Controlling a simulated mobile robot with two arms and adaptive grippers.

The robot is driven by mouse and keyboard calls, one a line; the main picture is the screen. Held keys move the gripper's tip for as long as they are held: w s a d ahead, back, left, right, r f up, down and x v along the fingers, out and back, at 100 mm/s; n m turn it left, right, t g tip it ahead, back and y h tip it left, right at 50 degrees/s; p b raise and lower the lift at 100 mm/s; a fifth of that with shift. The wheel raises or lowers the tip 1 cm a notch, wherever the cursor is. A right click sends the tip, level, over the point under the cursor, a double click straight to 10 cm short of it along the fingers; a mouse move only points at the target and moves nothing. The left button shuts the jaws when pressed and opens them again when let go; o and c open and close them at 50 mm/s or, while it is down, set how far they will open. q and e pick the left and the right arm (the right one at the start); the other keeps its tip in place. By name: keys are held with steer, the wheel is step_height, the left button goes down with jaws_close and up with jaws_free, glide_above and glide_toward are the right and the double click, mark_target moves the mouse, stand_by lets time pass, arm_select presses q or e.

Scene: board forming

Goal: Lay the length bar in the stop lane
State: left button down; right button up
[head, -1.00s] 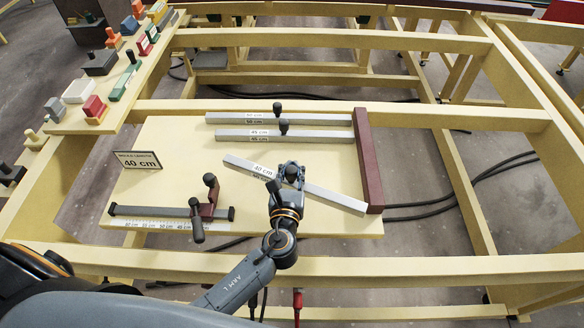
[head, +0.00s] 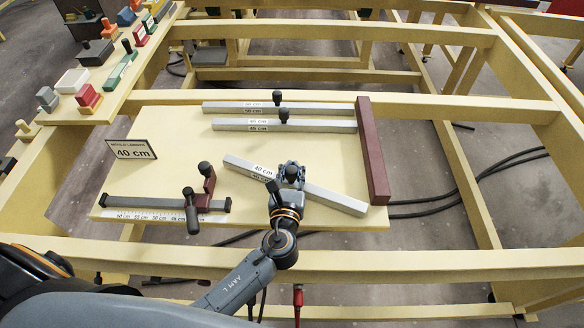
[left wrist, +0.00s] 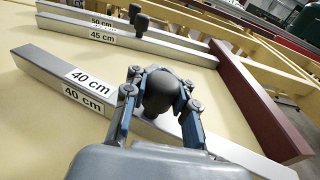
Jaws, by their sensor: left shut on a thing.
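The length bar, a grey bar labelled 40 cm (head: 330,197), lies tilted across the pale board (head: 170,120), its right end near the dark red stop block (head: 372,150). My left gripper (head: 291,174) is shut on the bar's black knob, which shows in the left wrist view (left wrist: 160,92). The bar slants down to the right in the head view; I cannot tell whether it touches the board. A clamp slider with dark handles (head: 207,190) sits on a rail with a printed scale (head: 150,215) at the front left. My right gripper is not seen.
Grey bars labelled 50 cm (head: 320,108) and 45 cm (head: 325,126) lie at the back, ends near the stop block. A sign reading 40 cm (head: 131,149) stands at the left. A shelf with coloured blocks (head: 95,110) is at upper left. The board's middle left is clear.

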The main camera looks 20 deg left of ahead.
arm_select(q)
steer(key=shift+f+b, duration=0.4)
steer(key=c, duration=1)
jaws_free()
steer(key=shift+f, duration=0.15)
steer(key=v, duration=1.2)
